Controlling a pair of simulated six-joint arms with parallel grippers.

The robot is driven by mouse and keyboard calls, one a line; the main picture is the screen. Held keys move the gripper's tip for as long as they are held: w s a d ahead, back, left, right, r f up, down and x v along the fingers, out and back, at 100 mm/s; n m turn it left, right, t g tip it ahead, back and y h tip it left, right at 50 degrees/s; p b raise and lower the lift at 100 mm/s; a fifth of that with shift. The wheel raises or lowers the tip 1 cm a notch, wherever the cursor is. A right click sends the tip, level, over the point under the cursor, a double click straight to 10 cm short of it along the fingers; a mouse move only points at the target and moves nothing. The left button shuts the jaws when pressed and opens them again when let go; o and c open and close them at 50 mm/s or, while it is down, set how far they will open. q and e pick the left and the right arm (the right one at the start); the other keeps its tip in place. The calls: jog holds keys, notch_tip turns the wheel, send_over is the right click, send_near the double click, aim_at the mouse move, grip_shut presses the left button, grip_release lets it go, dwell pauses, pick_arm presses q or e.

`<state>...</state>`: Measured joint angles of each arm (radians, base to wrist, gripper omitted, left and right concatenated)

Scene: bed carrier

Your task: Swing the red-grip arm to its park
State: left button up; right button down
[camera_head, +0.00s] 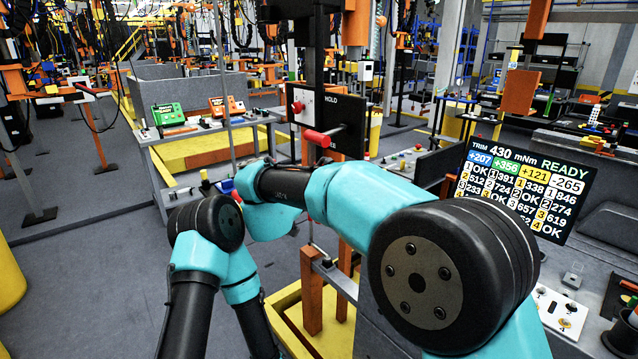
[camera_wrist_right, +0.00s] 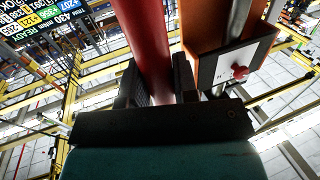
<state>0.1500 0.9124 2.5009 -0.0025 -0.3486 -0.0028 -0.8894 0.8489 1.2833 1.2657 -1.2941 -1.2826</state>
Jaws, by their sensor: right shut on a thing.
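In the right wrist view a thick red grip (camera_wrist_right: 147,45) runs up from between the fingers of my right gripper (camera_wrist_right: 157,92), which is shut on it. My gripper's hold is hidden in the head view behind my teal and black arm. In the head view a red-ended black rod (camera_head: 317,138) sticks out beside a dark panel marked HOLD (camera_head: 346,140). No fingers show on that red end. The park position cannot be made out. My left gripper is not in view; only dark and teal arm links show at lower left.
A white plate with a red knob (camera_head: 298,106) is beside the dark panel; it shows close right of the grip in the wrist view (camera_wrist_right: 240,72). A screen (camera_head: 520,185) reads TRIM 430 mNm READY. A bench (camera_head: 180,135) with green and orange boxes stands behind. Grey floor is open at left.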

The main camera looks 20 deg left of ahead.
jog(key=c, duration=1.1)
grip_release()
jog(key=shift+a+r, duration=0.1)
jog(key=shift+a, duration=0.35)
jog(key=shift+o, duration=1)
jog(key=shift+d, duration=0.1)
jog(key=s+d+r, duration=0.2)
jog(key=s, duration=0.5)
jog(key=s+d+r, duration=0.3)
jog(key=s, duration=0.5)
jog(key=shift+s, duration=0.1)
